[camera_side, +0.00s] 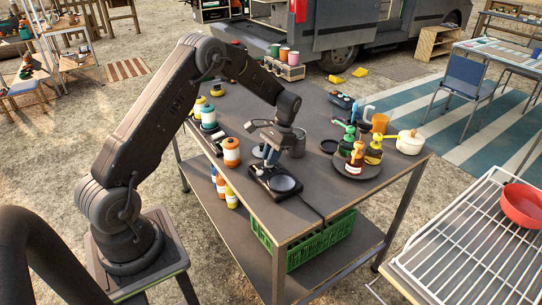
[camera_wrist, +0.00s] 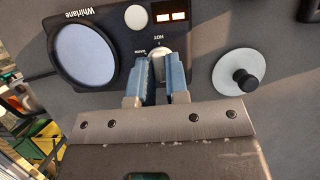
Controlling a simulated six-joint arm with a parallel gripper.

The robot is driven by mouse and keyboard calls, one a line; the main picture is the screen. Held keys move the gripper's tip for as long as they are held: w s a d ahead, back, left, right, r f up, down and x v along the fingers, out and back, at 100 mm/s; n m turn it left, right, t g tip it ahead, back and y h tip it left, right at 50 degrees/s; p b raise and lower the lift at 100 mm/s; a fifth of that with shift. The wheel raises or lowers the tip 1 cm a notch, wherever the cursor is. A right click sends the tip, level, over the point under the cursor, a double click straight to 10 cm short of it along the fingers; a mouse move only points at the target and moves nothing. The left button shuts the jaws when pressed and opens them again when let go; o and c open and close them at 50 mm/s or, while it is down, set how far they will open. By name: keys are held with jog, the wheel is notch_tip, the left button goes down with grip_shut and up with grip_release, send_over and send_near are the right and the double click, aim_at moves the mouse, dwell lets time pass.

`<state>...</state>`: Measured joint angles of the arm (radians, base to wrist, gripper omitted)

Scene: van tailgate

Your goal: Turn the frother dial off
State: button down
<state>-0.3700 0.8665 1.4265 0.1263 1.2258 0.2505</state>
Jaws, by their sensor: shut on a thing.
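The frother base (camera_side: 283,183) lies on the dark table, a black unit with a round pad. In the wrist view the frother base (camera_wrist: 112,72) shows its pad at left, the name "Whirlane", a white round button and two lit orange windows. The pale frother dial (camera_wrist: 158,50) sits below the windows, near the "HOT" mark. My gripper (camera_wrist: 160,65) has its blue-grey fingers on either side of the dial and is shut on it; the fingers hide its lower part. In the side view my gripper (camera_side: 264,165) reaches down onto the base.
A white disc with a black knob (camera_wrist: 240,75) lies right of the base in the wrist view. Orange-and-white jars (camera_side: 231,152) stand to the left. A dark tray with bottles (camera_side: 357,167) and a cream pot (camera_side: 410,142) stand to the right. A cord runs toward the table's front edge.

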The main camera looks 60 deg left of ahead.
jog(key=c, duration=1.1)
grip_release()
jog(key=shift+c, duration=0.2)
jog(key=v, duration=1.3)
jog(key=shift+w+r, duration=0.15)
jog(key=shift+r, duration=0.15)
jog(key=shift+r, duration=0.1)
